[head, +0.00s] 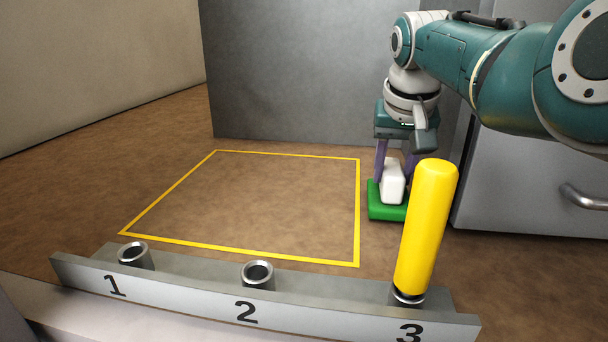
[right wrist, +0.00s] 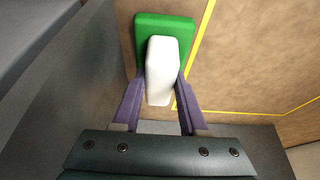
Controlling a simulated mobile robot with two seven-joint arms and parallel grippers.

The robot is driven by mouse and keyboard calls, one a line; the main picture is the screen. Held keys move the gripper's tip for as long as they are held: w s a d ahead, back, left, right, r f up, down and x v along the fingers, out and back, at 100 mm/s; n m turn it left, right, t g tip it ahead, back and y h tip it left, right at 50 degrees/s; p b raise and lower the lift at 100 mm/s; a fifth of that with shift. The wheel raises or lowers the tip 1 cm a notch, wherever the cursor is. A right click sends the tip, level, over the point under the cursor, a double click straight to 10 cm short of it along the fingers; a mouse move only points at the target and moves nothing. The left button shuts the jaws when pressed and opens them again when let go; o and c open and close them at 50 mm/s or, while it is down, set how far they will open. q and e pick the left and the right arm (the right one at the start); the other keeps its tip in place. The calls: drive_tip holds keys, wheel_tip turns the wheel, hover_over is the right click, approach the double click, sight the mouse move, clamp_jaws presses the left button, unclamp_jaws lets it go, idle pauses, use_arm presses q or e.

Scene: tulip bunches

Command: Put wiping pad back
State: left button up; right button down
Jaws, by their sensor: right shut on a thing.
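The wiping pad has a green base (head: 384,205) and a white handle block (head: 392,182). In the head view it is at the right, just outside the yellow outline, at or close to the brown surface; I cannot tell if it touches. My right gripper (head: 393,172) points down from above with its purple fingers on either side of the white handle. In the right wrist view the fingers (right wrist: 162,88) close on the white handle (right wrist: 161,70), with the green base (right wrist: 165,36) beyond it. My left gripper is not in view.
A yellow outline (head: 359,212) marks an empty area on the brown surface. A grey rack (head: 190,290) numbered 1 to 3 stands in front. Sockets 1 (head: 134,254) and 2 (head: 258,273) are empty. A yellow cylinder (head: 427,225) stands tilted in socket 3. Grey panels stand behind.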

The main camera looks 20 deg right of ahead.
drive_tip(key=shift+f, duration=0.2)
drive_tip(key=shift+f, duration=0.1)
drive_tip(key=c, duration=0.9)
unclamp_jaws()
drive_tip(key=shift+f, duration=0.1)
drive_tip(key=o, duration=0.5)
drive_tip(key=shift+c, duration=0.2)
drive_tip(key=shift+r, duration=0.35)
drive_tip(key=p+v, duration=0.7)
drive_tip(key=v, duration=0.4)
drive_tip(key=shift+s+r+p, duration=0.15)
drive_tip(key=shift+r+p, duration=0.15)
